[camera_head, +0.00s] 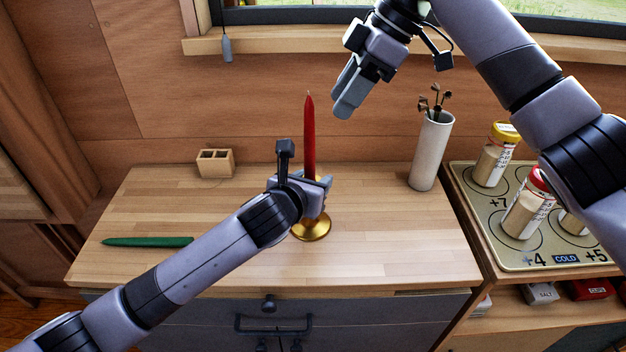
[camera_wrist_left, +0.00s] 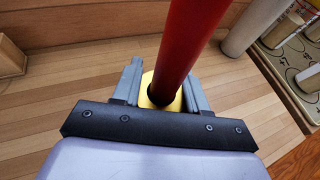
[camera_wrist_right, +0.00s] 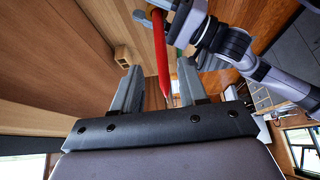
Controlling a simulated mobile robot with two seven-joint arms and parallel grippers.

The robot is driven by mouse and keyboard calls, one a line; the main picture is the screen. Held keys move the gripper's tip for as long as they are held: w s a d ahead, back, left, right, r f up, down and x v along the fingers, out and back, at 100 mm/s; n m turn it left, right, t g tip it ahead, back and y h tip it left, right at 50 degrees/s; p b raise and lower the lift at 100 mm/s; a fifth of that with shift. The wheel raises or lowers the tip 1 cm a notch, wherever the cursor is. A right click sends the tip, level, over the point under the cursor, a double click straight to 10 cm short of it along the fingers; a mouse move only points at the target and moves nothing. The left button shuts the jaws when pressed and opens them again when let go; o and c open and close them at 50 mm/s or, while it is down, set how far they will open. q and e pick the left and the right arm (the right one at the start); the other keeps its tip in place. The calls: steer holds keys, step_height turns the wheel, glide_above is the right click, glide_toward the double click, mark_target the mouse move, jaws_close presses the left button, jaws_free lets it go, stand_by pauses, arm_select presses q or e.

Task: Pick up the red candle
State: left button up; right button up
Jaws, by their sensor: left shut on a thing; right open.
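The red candle (camera_head: 309,136) stands upright in a gold holder (camera_head: 311,230) on the wooden counter top. My left gripper (camera_head: 318,186) is shut at the candle's lower end. In the left wrist view the fingers (camera_wrist_left: 165,88) lie on both sides of the gold holder (camera_wrist_left: 147,84), with the candle (camera_wrist_left: 187,50) rising between them. The fingers partly hide the holder. My right gripper (camera_head: 344,98) is open and empty, above and to the right of the candle. The candle (camera_wrist_right: 160,55) also shows beyond the fingers in the right wrist view.
A green candle (camera_head: 147,241) lies on the left of the wooden counter (camera_head: 400,255). A small wooden box (camera_head: 215,163) stands at the back. A white cylinder vase (camera_head: 430,155) stands at the back right. A tray (camera_head: 475,215) with several jars is farther right.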

steer(key=shift+c, duration=0.2)
steer(key=m+t+y, duration=0.2)
steer(key=m+t, duration=1.1)
steer(key=t, duration=0.3)
glide_toward(311, 123)
steer(key=shift+x, duration=5.4)
